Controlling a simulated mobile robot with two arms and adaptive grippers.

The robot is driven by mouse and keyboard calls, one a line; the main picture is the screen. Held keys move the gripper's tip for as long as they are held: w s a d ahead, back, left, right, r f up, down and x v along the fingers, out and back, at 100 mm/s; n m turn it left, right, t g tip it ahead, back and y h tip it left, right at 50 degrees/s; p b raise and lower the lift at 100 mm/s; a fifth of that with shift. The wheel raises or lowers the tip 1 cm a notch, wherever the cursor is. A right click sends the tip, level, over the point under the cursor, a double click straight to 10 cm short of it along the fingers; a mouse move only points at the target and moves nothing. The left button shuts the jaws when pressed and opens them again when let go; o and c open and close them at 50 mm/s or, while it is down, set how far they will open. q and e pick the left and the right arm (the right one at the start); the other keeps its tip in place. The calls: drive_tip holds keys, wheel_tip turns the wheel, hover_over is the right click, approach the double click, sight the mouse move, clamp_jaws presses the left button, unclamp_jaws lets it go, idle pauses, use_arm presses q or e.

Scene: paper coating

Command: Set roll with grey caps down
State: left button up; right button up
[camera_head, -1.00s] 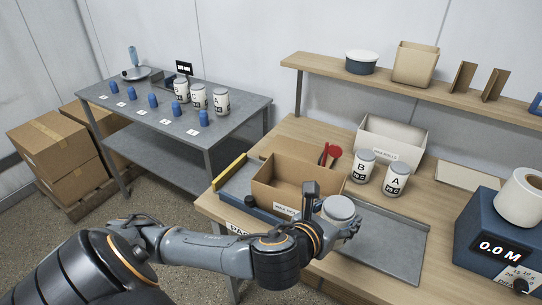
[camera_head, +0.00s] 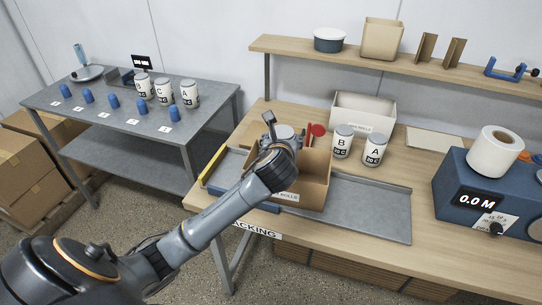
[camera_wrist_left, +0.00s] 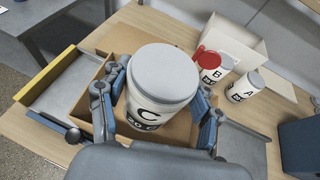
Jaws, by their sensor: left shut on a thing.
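My left gripper (camera_head: 284,146) is shut on a white roll with a grey cap (camera_head: 281,132). In the left wrist view the roll (camera_wrist_left: 148,118) shows a black letter C and stands upright between the fingers (camera_wrist_left: 155,118). The gripper and roll are over the open cardboard box (camera_head: 314,190) on the packing bench. The arm and the gripper hide much of the box's inside, and I cannot tell whether the roll's bottom touches the box floor. My right gripper is not in view.
Rolls B (camera_head: 342,142) and A (camera_head: 374,150) stand right of the box, before a white bin (camera_head: 364,109). A red tool (camera_head: 318,131) is behind the box. The blue meter box (camera_head: 470,195) stands at right.

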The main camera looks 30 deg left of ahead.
use_arm(q)
drive_tip(key=w+a+f, duration=0.1)
drive_tip(key=a+f, duration=0.3)
drive_tip(key=f, duration=0.5)
drive_tip(key=shift+w+a+p, duration=0.15)
drive_tip(key=shift+a+p, duration=0.15)
drive_tip(key=shift+p, duration=0.1)
drive_tip(key=shift+f, duration=0.1)
drive_tip(key=shift+f, duration=0.45)
drive_tip(key=o, duration=1.2)
drive_tip(key=shift+o, duration=0.2)
drive_tip(key=shift+r, duration=0.1)
